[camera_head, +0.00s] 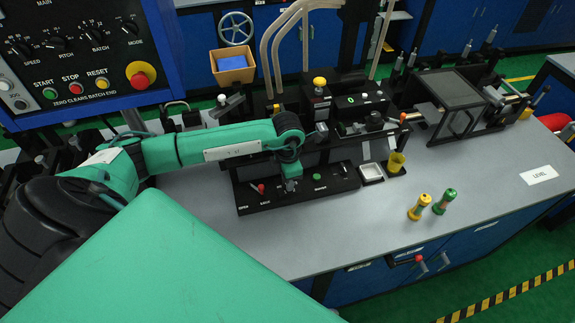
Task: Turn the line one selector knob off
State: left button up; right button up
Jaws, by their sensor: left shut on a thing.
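A low black control panel (325,188) lies on the grey bench, with small labels along its front edge too small to read for sure. It carries a red control (261,188), a green button (317,177) and a small dark control (343,168) at its right end. My left gripper (291,187) points down at the panel between the red control and the green button. It is shut on a selector knob there, which the gripper hides, so I cannot tell its setting. My right gripper is out of view.
Machinery (360,108) fills the back. The bench front is mostly clear.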

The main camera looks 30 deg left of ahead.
pick_arm(q)
jog(key=m+b, duration=0.2)
jog(key=b, duration=0.1)
jog(key=m+b, duration=0.2)
jog(key=b, duration=0.1)
jog(key=m+b, duration=0.3)
jog(key=shift+w+f, duration=0.1)
jog(key=shift+f, duration=0.15)
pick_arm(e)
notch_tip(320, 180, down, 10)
pick_arm(q)
jog(key=shift+r+m+b, duration=0.1)
jog(key=shift+m+b, duration=0.5)
jog(key=shift+b, duration=0.25)
jog(key=shift+r+m+b, duration=0.2)
jog(key=shift+m+b, duration=0.6)
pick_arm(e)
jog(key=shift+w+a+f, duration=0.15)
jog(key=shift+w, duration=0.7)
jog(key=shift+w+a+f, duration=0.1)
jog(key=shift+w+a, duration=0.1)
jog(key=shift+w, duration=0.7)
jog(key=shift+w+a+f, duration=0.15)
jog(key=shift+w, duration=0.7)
pick_arm(q)
jog(key=o, duration=1)
jog(key=shift+c, duration=0.2)
